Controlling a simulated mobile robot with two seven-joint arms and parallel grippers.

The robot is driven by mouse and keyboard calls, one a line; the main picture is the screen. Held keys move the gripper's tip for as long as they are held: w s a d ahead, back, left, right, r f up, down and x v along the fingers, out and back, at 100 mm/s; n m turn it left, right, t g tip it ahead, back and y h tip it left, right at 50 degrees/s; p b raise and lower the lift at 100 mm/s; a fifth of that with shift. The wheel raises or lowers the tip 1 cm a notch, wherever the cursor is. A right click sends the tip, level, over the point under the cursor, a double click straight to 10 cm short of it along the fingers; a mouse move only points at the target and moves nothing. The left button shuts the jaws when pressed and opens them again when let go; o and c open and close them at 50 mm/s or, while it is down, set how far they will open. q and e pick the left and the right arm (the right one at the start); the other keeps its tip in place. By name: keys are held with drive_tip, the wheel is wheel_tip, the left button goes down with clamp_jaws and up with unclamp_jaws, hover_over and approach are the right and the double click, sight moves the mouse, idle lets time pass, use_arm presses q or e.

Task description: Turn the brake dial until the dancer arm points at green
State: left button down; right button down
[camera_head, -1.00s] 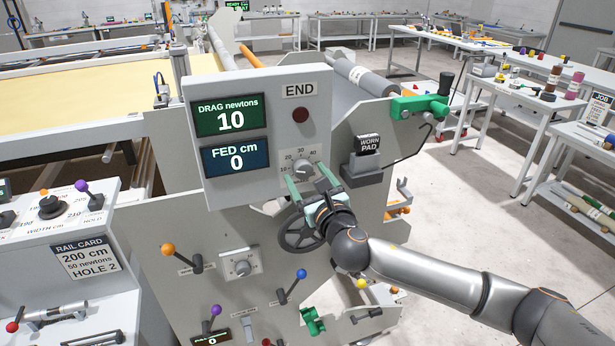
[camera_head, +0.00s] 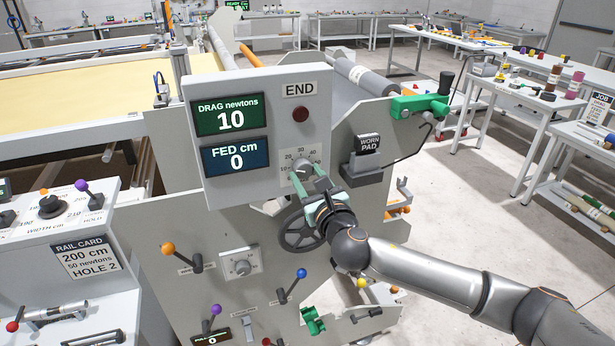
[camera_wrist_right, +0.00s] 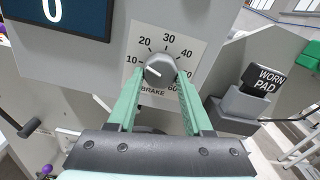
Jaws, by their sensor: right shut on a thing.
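The brake dial (camera_wrist_right: 160,70) is a grey knob with a white pointer line on a scale plate on the machine's panel. Its pointer aims left and slightly up, near the 10. My right gripper (camera_head: 307,178) is shut on the dial, with one green finger on each side of the knob in the wrist view (camera_wrist_right: 159,84). In the head view the fingers partly cover the dial. The drag display (camera_head: 231,117) above reads 10 newtons. I cannot make out a dancer arm pointing at a green mark. My left gripper is not in view.
The FED cm display (camera_head: 236,158) reads 0. A black handwheel (camera_head: 297,240) sits just below my right gripper. A WORN PAD holder (camera_head: 366,165) stands to its right. Levers with orange (camera_head: 168,249) and blue (camera_head: 301,273) knobs stick out lower down.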

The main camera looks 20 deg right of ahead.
drive_tip(key=shift+m, duration=0.3)
drive_tip(key=shift+a+m+p, duration=0.1)
drive_tip(key=shift+m+p, duration=0.4)
drive_tip(key=shift+m, duration=0.7)
drive_tip(key=shift+m+p, duration=0.4)
drive_tip(key=shift+m, duration=1.4)
drive_tip(key=shift+c, duration=1.5)
unclamp_jaws()
drive_tip(key=s+b, duration=0.1)
drive_tip(key=s, duration=1.1)
drive_tip(key=shift+s, duration=0.3)
